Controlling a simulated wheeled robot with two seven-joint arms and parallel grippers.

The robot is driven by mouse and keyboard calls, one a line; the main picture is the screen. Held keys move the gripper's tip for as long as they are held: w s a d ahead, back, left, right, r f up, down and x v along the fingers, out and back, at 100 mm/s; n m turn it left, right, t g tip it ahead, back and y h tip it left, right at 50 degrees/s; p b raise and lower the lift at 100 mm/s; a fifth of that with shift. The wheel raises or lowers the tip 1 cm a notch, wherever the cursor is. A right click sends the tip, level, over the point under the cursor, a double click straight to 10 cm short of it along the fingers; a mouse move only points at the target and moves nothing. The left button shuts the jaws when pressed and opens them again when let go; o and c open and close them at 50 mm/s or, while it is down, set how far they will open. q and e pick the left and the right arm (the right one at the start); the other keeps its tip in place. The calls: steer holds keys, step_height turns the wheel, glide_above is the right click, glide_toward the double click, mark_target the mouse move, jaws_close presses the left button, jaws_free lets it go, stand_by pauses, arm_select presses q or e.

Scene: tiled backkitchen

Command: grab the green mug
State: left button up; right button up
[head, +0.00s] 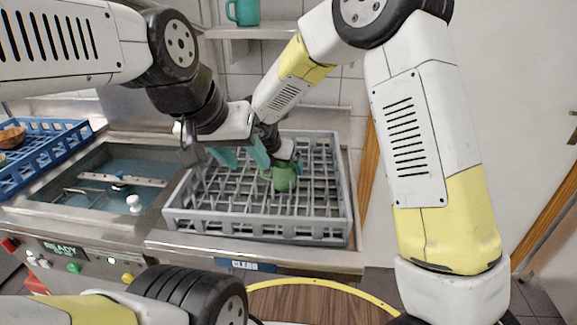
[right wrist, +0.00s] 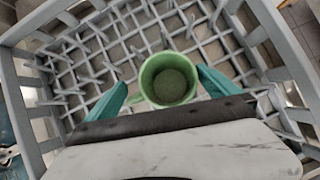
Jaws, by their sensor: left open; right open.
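The green mug (head: 284,177) stands in the grey dish rack (head: 255,226), towards its right side. The right wrist view shows the mug (right wrist: 168,80) from above, upright and empty, with its handle towards the left finger. My right gripper (right wrist: 165,88) is open, its teal fingers on either side of the mug; I cannot tell whether they touch it. In the head view my right gripper (head: 283,165) partly covers the mug. My left gripper (head: 241,155) is open and empty above the rack, left of the mug.
A teal mug (head: 243,12) stands on the wall shelf (head: 262,31). A blue crate (head: 45,150) with a brown bowl (head: 12,137) is at the far left. An open sink-like basin (head: 92,205) lies left of the rack. Rack tines surround the green mug.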

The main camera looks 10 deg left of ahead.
steer(key=shift+f, duration=0.1)
steer(key=shift+c, duration=0.2)
steer(key=c, duration=1.8)
